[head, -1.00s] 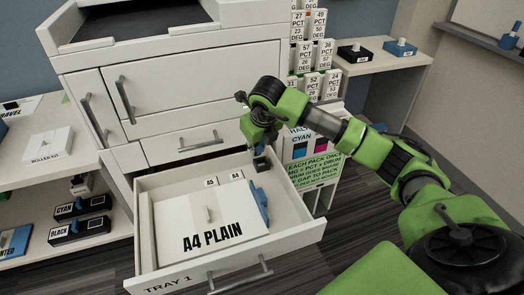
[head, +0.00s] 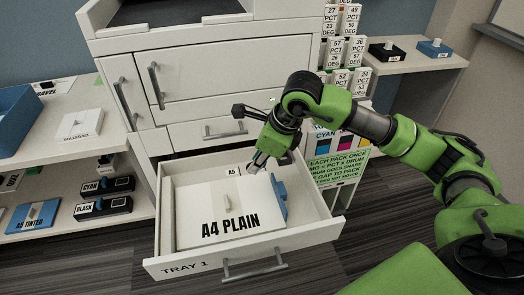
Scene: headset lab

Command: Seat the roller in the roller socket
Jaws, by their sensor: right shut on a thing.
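My right gripper (head: 262,160) reaches down over the back of the open drawer marked TRAY 1 (head: 213,262), close to the blue upright guide (head: 280,197). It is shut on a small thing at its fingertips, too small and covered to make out. I cannot tell whether it is the roller. A pale box whose label seems to read ROLLER KIT (head: 82,125) sits on the left shelf. I cannot make out the roller socket. My left gripper is out of view.
A white A4 PLAIN stack (head: 205,205) with a small knob lies in the drawer. The white printer (head: 215,75) stands behind it. CYAN (head: 107,185) and BLACK (head: 103,207) cartridges lie on the lower left shelf. A green notice (head: 338,168) stands right of the drawer.

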